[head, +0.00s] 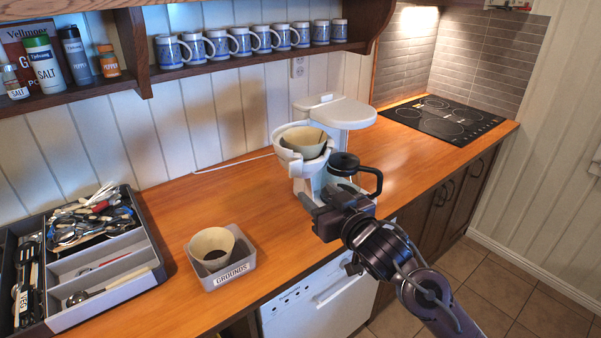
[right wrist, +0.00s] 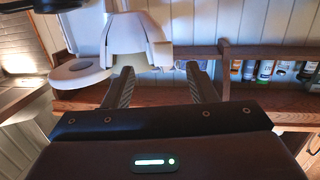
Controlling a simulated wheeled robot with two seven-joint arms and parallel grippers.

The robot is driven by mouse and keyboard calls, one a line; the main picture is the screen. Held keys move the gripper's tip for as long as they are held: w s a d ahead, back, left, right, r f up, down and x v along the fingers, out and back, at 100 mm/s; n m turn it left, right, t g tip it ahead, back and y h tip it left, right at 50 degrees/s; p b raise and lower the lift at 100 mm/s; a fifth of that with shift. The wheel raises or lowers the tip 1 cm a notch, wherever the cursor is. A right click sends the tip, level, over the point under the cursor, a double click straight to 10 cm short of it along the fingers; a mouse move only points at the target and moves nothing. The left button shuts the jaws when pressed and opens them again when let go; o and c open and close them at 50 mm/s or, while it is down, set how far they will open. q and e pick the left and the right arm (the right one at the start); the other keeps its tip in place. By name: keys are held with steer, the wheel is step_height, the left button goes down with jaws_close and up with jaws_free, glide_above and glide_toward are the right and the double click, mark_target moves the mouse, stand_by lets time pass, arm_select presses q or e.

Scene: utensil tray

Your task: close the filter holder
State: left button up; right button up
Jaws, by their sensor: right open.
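The white coffee maker (head: 343,112) stands on the wooden counter. Its filter holder (head: 296,163) is swung out to the left from under the raised top, with a paper filter (head: 305,141) inside. The holder also shows in the right wrist view (right wrist: 137,38), above and beyond my fingers. My right gripper (head: 315,205) is in front of the machine, just below the holder in the picture. Its two fingers are apart and empty in the right wrist view (right wrist: 162,84). I cannot tell whether a finger touches the holder. My left gripper is not in view.
The carafe (head: 343,163) with black lid and handle stands under the machine, close behind my right gripper. A grey grounds bin (head: 240,272) with a used filter and a utensil tray (head: 104,310) are to the left. A shelf of mugs (head: 262,55) hangs above.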

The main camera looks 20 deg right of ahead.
mark_target(296, 162)
steer(key=shift+t+y, duration=0.4)
steer(key=shift+y, duration=0.1)
steer(key=w+r+p, duration=0.1)
steer(key=w, duration=0.1)
steer(key=w+a+p, duration=0.1)
steer(key=w, duration=0.2)
steer(key=w+r, duration=0.1)
steer(key=w, duration=0.2)
steer(key=shift+w+a+r+p, duration=0.2)
steer(key=shift+a+r+p, duration=0.1)
steer(key=shift+a+p, duration=0.1)
steer(key=shift+c, duration=0.4)
jaws_close()
